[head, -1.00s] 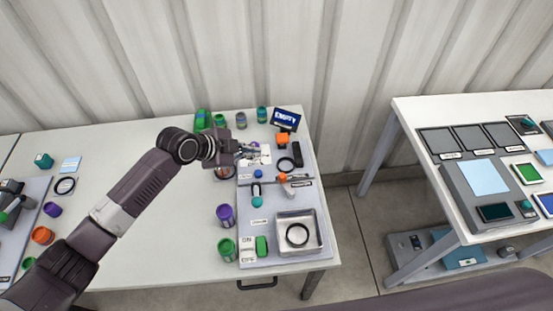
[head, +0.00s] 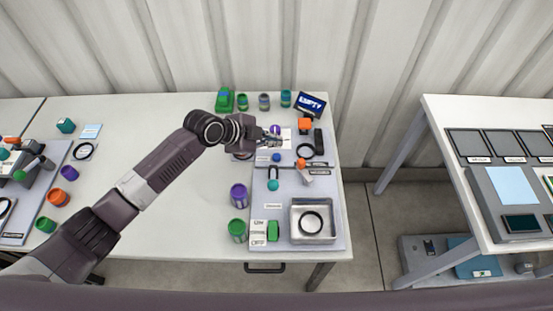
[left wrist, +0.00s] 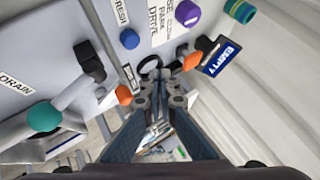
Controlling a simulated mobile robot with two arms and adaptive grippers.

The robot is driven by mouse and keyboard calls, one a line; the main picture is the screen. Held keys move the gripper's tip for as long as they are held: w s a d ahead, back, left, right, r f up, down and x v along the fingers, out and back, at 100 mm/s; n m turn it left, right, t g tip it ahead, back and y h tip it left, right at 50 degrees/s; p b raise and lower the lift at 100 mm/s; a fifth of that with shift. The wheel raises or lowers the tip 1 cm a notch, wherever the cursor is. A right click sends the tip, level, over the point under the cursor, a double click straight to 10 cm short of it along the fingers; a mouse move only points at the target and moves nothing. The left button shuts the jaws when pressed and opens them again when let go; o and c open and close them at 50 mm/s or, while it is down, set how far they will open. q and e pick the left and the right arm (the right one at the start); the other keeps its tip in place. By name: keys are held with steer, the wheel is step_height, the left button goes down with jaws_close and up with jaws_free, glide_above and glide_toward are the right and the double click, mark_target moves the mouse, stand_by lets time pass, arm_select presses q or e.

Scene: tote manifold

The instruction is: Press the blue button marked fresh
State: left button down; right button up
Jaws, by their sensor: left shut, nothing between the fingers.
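The blue button (head: 276,157) is a small round blue cap on the grey panel (head: 281,222). In the left wrist view the blue button (left wrist: 129,39) sits just below the "FRESH" label (left wrist: 120,12). My left gripper (head: 274,139) is over the upper part of the panel, behind the button in the head view. In the left wrist view the left gripper (left wrist: 157,82) has its fingertips together and empty, below and right of the button, apart from it in the picture. My right gripper is out of view.
A teal knob (left wrist: 44,116) is by the "DRAIN" label, and a purple knob (left wrist: 187,12) and an "EMPTY" display (left wrist: 219,58) are on the other side. Orange-tipped parts (head: 305,124) stand nearby. A metal tray (head: 313,238) is at the panel's front; purple and green jars (head: 238,195) stand left.

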mark_target(275, 157)
arm_select(q)
step_height(275, 157, down, 4)
steer(key=shift+f+b, duration=0.1)
steer(key=shift+b, duration=1.15)
steer(key=shift+f, duration=0.2)
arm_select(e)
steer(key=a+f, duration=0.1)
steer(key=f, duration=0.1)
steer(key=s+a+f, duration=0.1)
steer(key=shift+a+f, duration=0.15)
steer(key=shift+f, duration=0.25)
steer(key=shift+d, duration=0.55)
arm_select(q)
steer(key=shift+f+b, duration=0.15)
steer(key=shift+b, duration=0.15)
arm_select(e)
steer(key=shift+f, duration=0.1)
